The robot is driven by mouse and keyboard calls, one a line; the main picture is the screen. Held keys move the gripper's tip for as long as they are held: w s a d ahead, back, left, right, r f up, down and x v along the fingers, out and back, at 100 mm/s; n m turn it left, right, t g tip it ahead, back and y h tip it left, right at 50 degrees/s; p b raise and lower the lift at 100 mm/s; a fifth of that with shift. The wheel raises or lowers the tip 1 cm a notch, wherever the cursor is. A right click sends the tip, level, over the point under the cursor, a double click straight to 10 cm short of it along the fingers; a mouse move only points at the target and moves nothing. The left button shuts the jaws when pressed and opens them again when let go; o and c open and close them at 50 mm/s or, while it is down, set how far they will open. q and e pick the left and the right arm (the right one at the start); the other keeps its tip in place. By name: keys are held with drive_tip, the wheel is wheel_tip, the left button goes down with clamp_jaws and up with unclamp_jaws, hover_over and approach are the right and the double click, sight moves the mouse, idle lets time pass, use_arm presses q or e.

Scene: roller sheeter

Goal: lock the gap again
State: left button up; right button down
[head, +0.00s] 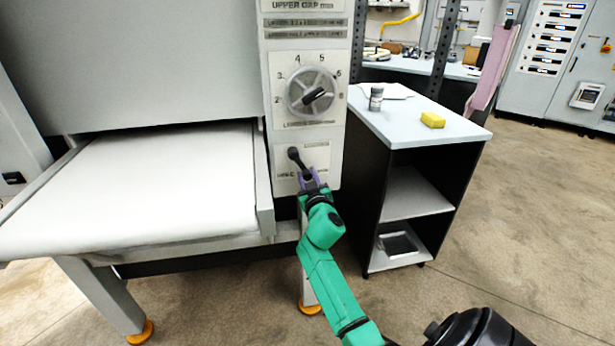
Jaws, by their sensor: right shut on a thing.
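The roller sheeter's control column (268,125) stands in the middle of the head view. It bears a round gap dial (299,85) with a dark pointer knob and numbers around it. Below the dial is a plate (318,155) with a small black lever (294,155), its knob end tilted up and to the left. My right gripper (309,178) is shut on the lever at the lower part of this plate. The fingers hide part of the lever and of the label. My left gripper is not in view.
A white feed table (160,185) extends left of the column. To the right is a side cabinet (465,131) with a grey jar (376,98), a paper and a yellow sponge (432,120) on top. Open floor lies farther right.

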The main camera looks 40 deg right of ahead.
drive_tip(key=shift+s+d+r+n+p, duration=0.2)
drive_tip(key=shift+d+n+p, duration=0.1)
drive_tip(key=shift+n, duration=0.3)
drive_tip(key=shift+s+d+r+n+p, duration=0.1)
drive_tip(key=shift+d+r+n+p, duration=0.15)
drive_tip(key=shift+n, duration=0.35)
drive_tip(key=n, duration=0.1)
drive_tip(key=r+n+p, duration=0.1)
drive_tip(key=d+n, duration=0.1)
drive_tip(key=shift+s+r+p, duration=0.25)
drive_tip(key=shift+r+p, duration=0.05)
drive_tip(key=shift+p, duration=0.05)
drive_tip(key=r+n, duration=0.1)
drive_tip(key=n, duration=0.1)
drive_tip(key=r+n+p, duration=0.1)
drive_tip(key=shift+s+d+n+p, duration=0.2)
drive_tip(key=shift+d+n+p, duration=0.1)
drive_tip(key=shift+d+n, duration=0.1)
drive_tip(key=shift+r+n+p, duration=0.3)
drive_tip(key=shift+n+p, duration=0.05)
drive_tip(key=shift+n, duration=0.35)
drive_tip(key=shift+r+n+p, duration=0.3)
drive_tip(key=shift+n, duration=0.4)
drive_tip(key=c, duration=0.6)
unclamp_jaws()
drive_tip(key=shift+r, duration=0.1)
drive_tip(key=shift+s, duration=0.1)
